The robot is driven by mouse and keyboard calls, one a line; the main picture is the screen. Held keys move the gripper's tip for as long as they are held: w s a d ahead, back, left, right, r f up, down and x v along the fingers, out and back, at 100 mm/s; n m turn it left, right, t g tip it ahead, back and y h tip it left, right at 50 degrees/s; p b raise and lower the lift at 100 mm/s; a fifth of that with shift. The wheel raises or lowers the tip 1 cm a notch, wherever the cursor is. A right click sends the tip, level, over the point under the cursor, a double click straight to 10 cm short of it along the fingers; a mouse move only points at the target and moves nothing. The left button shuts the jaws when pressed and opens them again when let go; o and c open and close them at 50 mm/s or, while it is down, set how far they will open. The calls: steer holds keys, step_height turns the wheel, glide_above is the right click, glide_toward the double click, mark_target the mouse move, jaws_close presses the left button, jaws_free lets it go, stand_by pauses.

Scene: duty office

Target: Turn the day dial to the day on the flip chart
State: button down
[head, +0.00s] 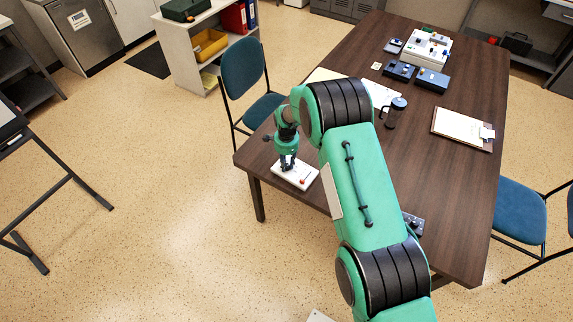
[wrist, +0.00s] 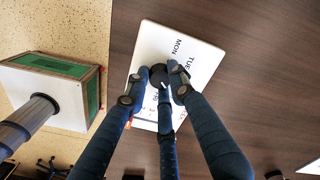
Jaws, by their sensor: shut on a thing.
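The day dial's white plate (head: 305,174) lies on the near left corner of the table. In the wrist view the plate (wrist: 160,38) bears the words TUE and MON above the knob; other lettering is partly covered by my fingers. My gripper (head: 287,166) points down over the plate. In the wrist view the gripper (wrist: 158,80) has its fingers closed around the dark round knob (wrist: 158,70). The fingers hide much of the knob, and I cannot tell which day it points to. No readable flip chart page shows in either view.
The brown table (head: 455,190) carries a clipboard (head: 462,128), a dark mug-like press (head: 396,112) and several small devices. Blue chairs (head: 246,80) stand at its sides. A black-framed stand (head: 75,178) is at the left, its top cut off. Floor between is clear.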

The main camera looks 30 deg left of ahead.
steer(key=n+b, duration=0.1)
steer(key=n, duration=0.2)
steer(key=shift+n+b, duration=0.3)
steer(key=shift+b, duration=0.05)
steer(key=shift+n+b, duration=0.6)
steer(key=shift+n, duration=1.4)
steer(key=c, duration=1.5)
jaws_free()
steer(key=shift+r, duration=6)
